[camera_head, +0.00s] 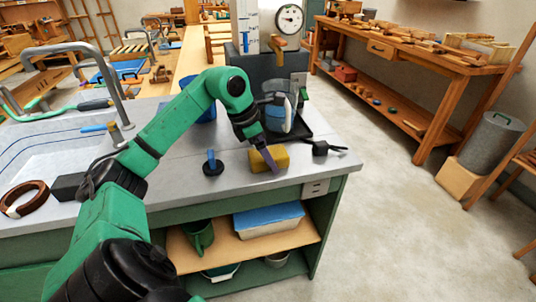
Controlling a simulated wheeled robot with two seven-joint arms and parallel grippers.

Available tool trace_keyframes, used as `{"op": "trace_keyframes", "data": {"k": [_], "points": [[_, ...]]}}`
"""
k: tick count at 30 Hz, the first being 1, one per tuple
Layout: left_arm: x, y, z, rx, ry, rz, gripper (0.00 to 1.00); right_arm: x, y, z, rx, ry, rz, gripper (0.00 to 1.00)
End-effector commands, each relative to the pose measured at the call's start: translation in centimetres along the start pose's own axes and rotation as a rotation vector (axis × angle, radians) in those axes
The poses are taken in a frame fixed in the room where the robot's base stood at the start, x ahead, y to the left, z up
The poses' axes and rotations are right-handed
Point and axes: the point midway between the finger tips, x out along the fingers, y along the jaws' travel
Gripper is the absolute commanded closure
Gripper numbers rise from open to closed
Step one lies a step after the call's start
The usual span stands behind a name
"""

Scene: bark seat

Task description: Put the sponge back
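A yellow sponge (281,157) is at the front right part of the grey sink counter (235,183). My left gripper (268,158) points down at the sponge, and one slim purple-grey finger crosses in front of its near face. The other finger is hidden, so I cannot tell whether the gripper is closed on the sponge or open around it. Whether the sponge rests on the counter or is slightly lifted is also unclear. My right gripper is not in view.
A blue-handled tool on a round black base (212,164) stands left of the sponge. A black tool (322,148) lies to its right. Behind are a clear container (281,108) on a dark tray (296,128). The sink (45,150) and tall tap (117,95) are at left.

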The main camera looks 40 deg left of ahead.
Motion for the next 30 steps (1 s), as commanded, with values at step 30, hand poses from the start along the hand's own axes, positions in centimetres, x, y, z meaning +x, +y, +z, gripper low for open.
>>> {"op": "trace_keyframes", "data": {"k": [30], "points": [[-12.3, 0.0, 0.1, 0.0, 0.001, -0.003, 0.0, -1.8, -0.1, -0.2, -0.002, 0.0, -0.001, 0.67]]}}
